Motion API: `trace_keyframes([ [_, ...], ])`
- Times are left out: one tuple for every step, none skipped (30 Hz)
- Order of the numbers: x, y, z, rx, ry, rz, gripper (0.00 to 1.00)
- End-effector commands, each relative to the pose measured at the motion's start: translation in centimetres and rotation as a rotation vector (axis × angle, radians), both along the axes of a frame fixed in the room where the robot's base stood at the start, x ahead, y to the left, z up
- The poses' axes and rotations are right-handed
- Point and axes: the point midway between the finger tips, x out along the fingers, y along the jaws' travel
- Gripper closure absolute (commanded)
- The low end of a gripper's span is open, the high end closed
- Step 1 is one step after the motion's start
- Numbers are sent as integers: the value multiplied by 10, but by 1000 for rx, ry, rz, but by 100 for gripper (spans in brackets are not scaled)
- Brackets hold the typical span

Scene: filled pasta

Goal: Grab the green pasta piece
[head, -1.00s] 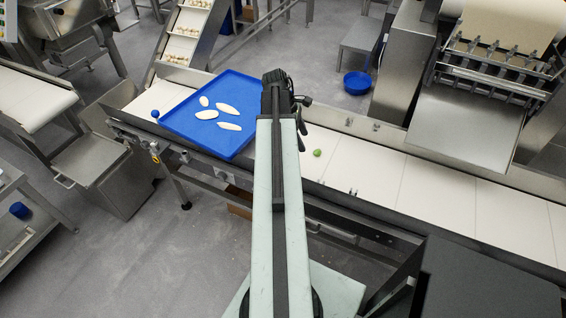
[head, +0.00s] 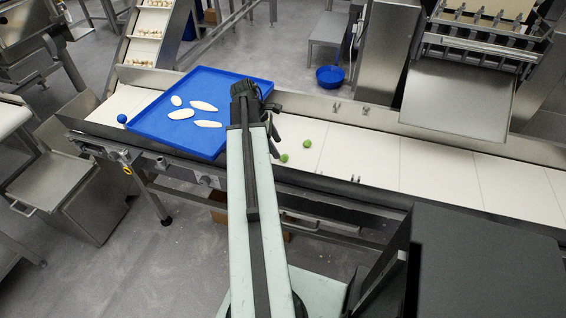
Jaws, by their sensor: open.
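Two green pasta pieces lie on the white conveyor belt in the head view, to the right of my arm. One green piece (head: 284,158) is close beside my gripper's fingers. The other green piece (head: 307,143) lies farther right and a little farther back. My gripper (head: 275,138) is at the end of my arm, above the belt, with its dark fingers partly hidden by the arm. It is open and appears empty. I cannot tell how high the fingers are above the belt.
A blue tray (head: 217,84) with several pale pasta pieces sits on the belt left of my gripper. A small blue ball (head: 122,118) lies left of it. Metal side rails (head: 400,127) edge the belt (head: 437,171). The belt to the right is clear.

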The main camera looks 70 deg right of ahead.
Motion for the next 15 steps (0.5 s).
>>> trace_keyframes([
  [0,0,-1,0,0,0,35],
  [0,0,-1,0,0,1,35],
  [-1,0,-3,0,0,1,35],
  [-2,0,-6,0,0,1,35],
  [-3,-1,-9,0,0,1,35],
  [-5,-1,-15,0,0,1,35],
  [-7,-2,-20,0,0,1,35],
  [-9,-2,-26,-1,0,1,35],
  [-12,-3,-33,-1,0,1,35],
  [-15,-4,-38,-1,0,0,35],
  [-16,-5,-43,-1,0,0,35],
  [-18,-5,-48,-1,0,0,35],
  [-20,-6,-50,-1,0,0,35],
  [-20,-6,-51,-1,0,1,35],
  [-21,-6,-50,-1,0,1,35],
])
